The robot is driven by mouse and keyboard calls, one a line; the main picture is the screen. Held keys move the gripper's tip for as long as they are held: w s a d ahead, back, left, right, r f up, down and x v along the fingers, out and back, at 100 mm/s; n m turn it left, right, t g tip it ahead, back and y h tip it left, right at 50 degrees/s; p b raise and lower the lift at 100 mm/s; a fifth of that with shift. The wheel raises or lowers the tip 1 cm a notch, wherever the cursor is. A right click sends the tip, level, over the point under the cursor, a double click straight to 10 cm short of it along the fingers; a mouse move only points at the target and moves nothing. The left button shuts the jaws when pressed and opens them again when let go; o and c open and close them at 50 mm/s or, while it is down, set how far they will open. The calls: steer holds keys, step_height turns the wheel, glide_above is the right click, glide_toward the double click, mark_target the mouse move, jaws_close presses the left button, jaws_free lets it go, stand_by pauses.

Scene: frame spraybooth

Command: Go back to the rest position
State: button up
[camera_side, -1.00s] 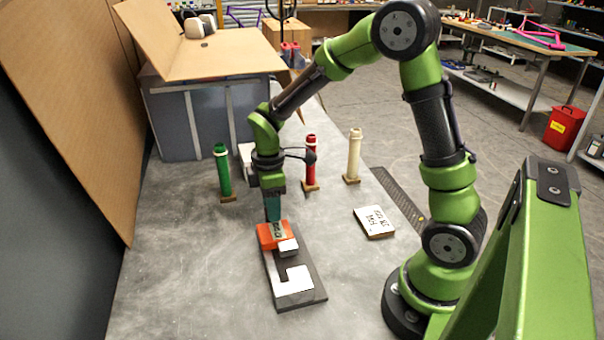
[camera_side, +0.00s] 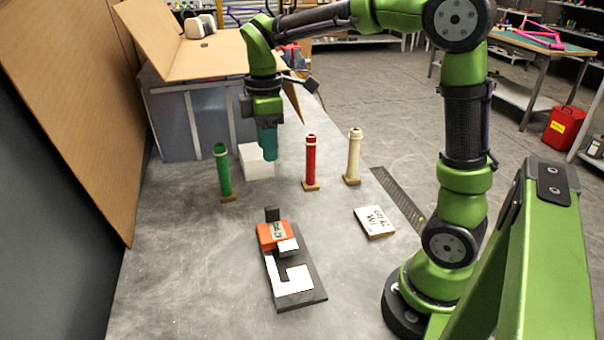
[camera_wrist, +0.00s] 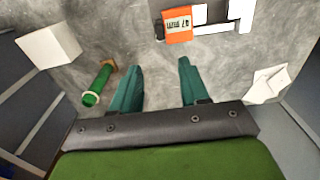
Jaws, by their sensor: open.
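The orange block also shows at the top of the wrist view (camera_wrist: 178,26).
A green tube (camera_side: 223,175), a red tube (camera_side: 310,165) and a cream tube (camera_side: 353,158) stand upright on small bases. A white box (camera_side: 256,161) sits behind my gripper. A sign with writing (camera_side: 374,222) lies at right. Cardboard (camera_side: 70,110) leans at left. The front left table is clear.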

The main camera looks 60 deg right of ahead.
steer(key=shift+r, duration=0.55)
steer(key=s+a+m+t+y, duration=0.1)
steer(key=s+a+m+t, duration=0.1)
steer(key=s+m, duration=0.4)
steer(key=s+a+m+t+y, duration=0.1)
steer(key=s+a+m+t, duration=0.2)
steer(key=s+m+t, duration=0.2)
steer(key=s+m, duration=0.2)
steer(key=shift+s+a+r+m, duration=0.15)
steer(key=shift+s+a+m, duration=0.05)
steer(key=shift+s+m, duration=0.15)
